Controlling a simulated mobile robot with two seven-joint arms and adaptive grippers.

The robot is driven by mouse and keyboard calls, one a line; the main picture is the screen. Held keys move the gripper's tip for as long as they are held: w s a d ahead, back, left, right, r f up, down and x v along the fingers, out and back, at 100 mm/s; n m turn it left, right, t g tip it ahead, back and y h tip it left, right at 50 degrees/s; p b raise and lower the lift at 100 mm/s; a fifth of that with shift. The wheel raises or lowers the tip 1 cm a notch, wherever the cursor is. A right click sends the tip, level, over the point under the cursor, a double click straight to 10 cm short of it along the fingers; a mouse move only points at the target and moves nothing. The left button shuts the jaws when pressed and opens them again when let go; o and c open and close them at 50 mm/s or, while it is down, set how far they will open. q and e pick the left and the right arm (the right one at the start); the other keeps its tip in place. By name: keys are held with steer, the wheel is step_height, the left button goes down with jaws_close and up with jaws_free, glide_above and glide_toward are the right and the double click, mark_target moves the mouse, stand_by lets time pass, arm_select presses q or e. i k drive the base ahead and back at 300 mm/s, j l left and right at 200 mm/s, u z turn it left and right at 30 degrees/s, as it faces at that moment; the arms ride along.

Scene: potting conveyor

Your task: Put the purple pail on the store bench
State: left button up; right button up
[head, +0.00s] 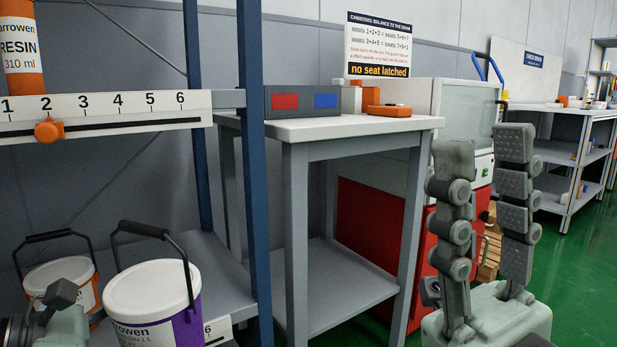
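The purple pail (188,326) stands at the lower left on a grey shelf, with a white lid and a raised black handle. Its lower part is cut off by the frame. My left gripper (58,298) shows only in part at the bottom left corner, left of the purple pail and in front of an orange pail; its finger state is unclear. My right gripper (484,145) points up at the right, its two fingers apart with nothing between them, far from the pail. A bench (563,111) stands at the back right under a small blue sign too small to read surely.
The orange pail (88,293) stands beside the purple one. A blue rack post (256,180) and a numbered rail (100,117) rise near the pails. A grey table (335,127) stands at centre, before a red and white machine (465,110). Green floor (590,260) is open at right.

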mark_target(326, 120)
steer(key=i+l+u, duration=0.1)
steer(key=l, duration=0.5)
steer(key=i+l+u, duration=0.15)
steer(key=l, duration=0.5)
steer(key=i+l+u, duration=0.1)
steer(key=i+l, duration=0.15)
steer(key=l, duration=0.35)
steer(key=i+l+u, duration=0.1)
steer(key=l, duration=0.55)
steer(key=i+l+u, duration=0.15)
steer(key=l, duration=0.5)
